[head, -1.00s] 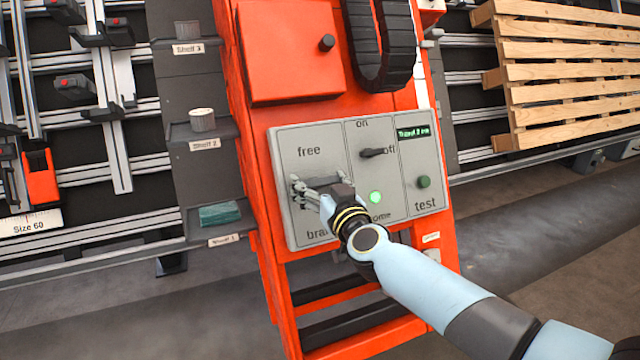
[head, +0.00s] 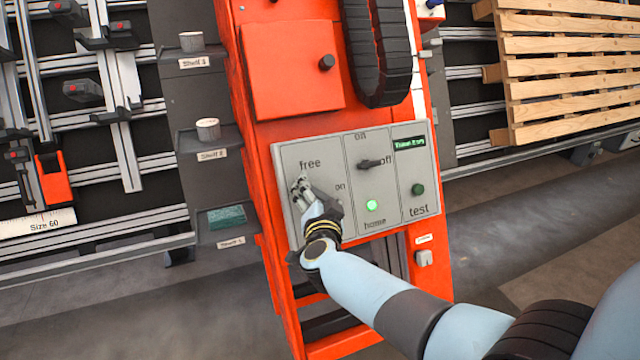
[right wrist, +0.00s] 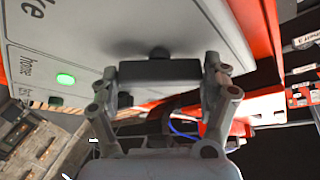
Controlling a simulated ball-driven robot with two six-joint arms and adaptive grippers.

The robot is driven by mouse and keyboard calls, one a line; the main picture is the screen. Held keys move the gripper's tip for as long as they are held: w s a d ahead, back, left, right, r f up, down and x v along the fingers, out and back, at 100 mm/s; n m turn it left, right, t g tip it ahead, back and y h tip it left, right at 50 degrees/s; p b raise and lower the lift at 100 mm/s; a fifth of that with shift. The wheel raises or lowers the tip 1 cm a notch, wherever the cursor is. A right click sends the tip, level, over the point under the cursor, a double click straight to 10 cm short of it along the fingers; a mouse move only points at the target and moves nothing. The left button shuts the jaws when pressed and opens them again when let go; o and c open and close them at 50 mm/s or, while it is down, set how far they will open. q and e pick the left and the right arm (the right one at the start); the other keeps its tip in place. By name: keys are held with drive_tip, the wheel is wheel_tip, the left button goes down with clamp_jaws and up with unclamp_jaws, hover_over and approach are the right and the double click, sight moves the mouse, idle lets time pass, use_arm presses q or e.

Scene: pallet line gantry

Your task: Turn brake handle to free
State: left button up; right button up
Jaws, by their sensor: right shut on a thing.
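The grey control panel (head: 432,165) is on the front of the orange gantry column, with "free" printed at its upper left. My right gripper (head: 301,188) is at the panel's left section, just below "free", its fingers pointing up and slightly left. In the right wrist view, the dark bar of the brake handle (right wrist: 158,73) lies between the two fingers of my right gripper, which is shut on it. The handle's round hub shows behind the bar against the panel. In the head view the gripper hides the handle and the "brake" label. My left gripper is not in view.
The panel also has an on/off switch (head: 372,163), a lit green home light (head: 372,206), a test button (head: 417,190) and a small display (head: 409,143). Shelves with small parts stand to the left. A wooden pallet (head: 570,60) is at the upper right.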

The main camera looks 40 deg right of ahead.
drive_tip(key=m+p, duration=0.1)
drive_tip(key=m+g+p, duration=0.1)
drive_tip(key=m, duration=0.1)
drive_tip(key=m+g+p, duration=0.1)
drive_tip(key=m, duration=0.1)
drive_tip(key=shift+w+r+h+p, duration=0.1)
drive_tip(key=shift+r+h+p, duration=0.15)
drive_tip(key=shift+h+p, duration=0.05)
drive_tip(key=m+g+p, duration=0.2)
drive_tip(key=m, duration=0.1)
drive_tip(key=shift+m, duration=0.3)
drive_tip(key=shift+f+m+g+p, duration=0.15)
drive_tip(key=shift+m+g+p, duration=0.45)
drive_tip(key=shift+m, duration=0.3)
drive_tip(key=o, duration=1.1)
drive_tip(key=shift+a, duration=0.1)
